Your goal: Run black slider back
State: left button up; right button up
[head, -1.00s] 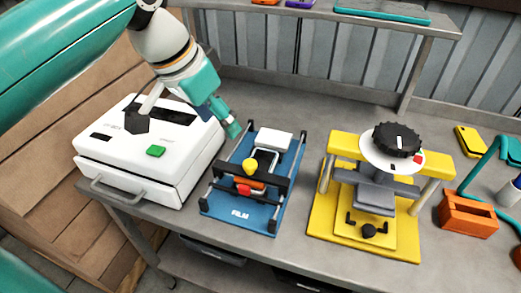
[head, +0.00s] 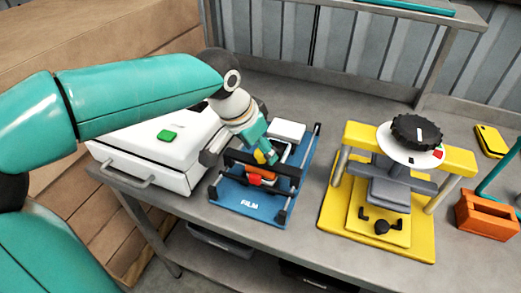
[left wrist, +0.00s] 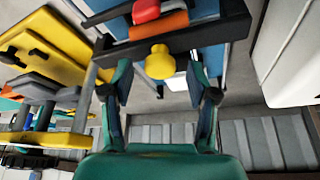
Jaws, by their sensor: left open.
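The black slider (head: 289,169) is a dark crossbar spanning the rails of the blue film device (head: 238,197), with a yellow knob (head: 259,156) and a red part (head: 254,179) on it. My left gripper (head: 268,155) is over the bar at the knob and partly hides it in the head view. In the left wrist view the black slider (left wrist: 212,35) crosses the top, and the yellow knob (left wrist: 160,62) appears between the two spread fingers of my open left gripper (left wrist: 160,72). I cannot tell whether either finger touches the knob. My right gripper is not in view.
A white box (head: 150,165) with a green button stands left of the device, under my left arm. A yellow press (head: 330,213) with a black dial stands to the right. An orange block (head: 484,217) is at the far right. A shelf (head: 405,18) runs along the back.

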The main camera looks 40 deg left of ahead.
pick_arm(q)
jog(key=shift+w+f, duration=0.1)
jog(key=shift+f, duration=0.2)
grip_shut()
